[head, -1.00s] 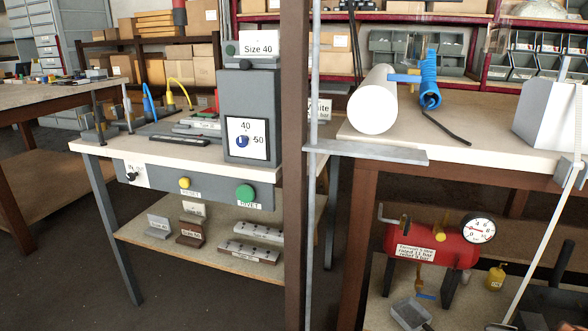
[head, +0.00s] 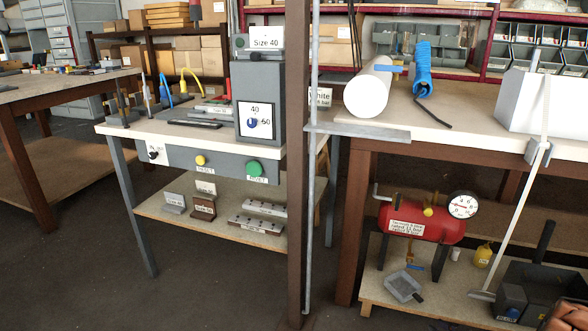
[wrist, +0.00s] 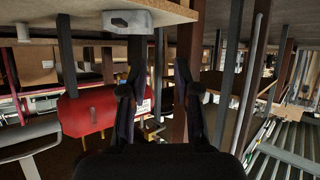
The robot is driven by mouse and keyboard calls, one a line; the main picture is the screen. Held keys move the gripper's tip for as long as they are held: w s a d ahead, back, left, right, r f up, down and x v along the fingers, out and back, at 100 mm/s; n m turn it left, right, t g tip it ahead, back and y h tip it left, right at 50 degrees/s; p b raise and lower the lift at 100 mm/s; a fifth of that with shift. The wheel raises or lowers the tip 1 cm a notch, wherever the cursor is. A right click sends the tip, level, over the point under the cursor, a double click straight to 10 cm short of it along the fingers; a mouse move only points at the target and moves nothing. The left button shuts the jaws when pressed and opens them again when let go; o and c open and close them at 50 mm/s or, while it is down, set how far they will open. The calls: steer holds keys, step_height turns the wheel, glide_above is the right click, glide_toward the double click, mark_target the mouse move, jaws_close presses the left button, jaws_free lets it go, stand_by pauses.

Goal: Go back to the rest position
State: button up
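My gripper (wrist: 159,75) shows in the wrist view as two dark fingers standing apart, with nothing between them. It is open and empty. Behind the fingers are the underside of a bench, a brown post and, to the left, a red air tank (wrist: 92,112). The gripper does not show in the head view. No rest position is marked in either view.
In the head view, the riveting bench (head: 118,128) stands at left with a grey machine (head: 258,85). A brown post (head: 297,230) stands in the middle. The right bench (head: 455,119) carries a white roll (head: 368,92). The red tank (head: 420,222) is below. Floor is free at front left.

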steer(key=w+d+r+g+h+p, duration=0.15)
steer(key=r+p, duration=0.35)
steer(key=r, duration=0.6)
steer(key=w+d+r+g+h+p, duration=0.1)
steer(key=w+r+g+h+p, duration=0.2)
steer(key=r, duration=0.8)
steer(key=s+a+r+m+g+h+p, duration=0.15)
steer(key=r+p, duration=0.25)
steer(key=r, duration=0.4)
steer(key=s+a+r+h+p, duration=0.1)
steer(key=s+a+r+p, duration=0.15)
steer(key=r, duration=0.45)
steer(key=s+a+r+m+h+p, duration=0.1)
steer(key=a+r+p, duration=0.25)
steer(key=r, duration=0.45)
steer(key=s+a+r+m+g+y+p, duration=0.15)
steer(key=s+a+r+g+p, duration=0.25)
steer(key=s+a+r+p, duration=0.9)
steer(key=s+a+r+g+y+p, duration=0.1)
steer(key=s+a+r+g+p, duration=0.1)
steer(key=s+a+r, duration=0.5)
steer(key=s+a+r+g+y+p, duration=0.1)
steer(key=s+a+r+p, duration=0.2)
steer(key=s+a+r, duration=0.5)
steer(key=s, duration=0.9)
steer(key=shift+s+a+r+g+y, duration=0.15)
steer(key=shift+a+r+g+y, duration=0.15)
steer(key=shift+a+g+y, duration=0.1)
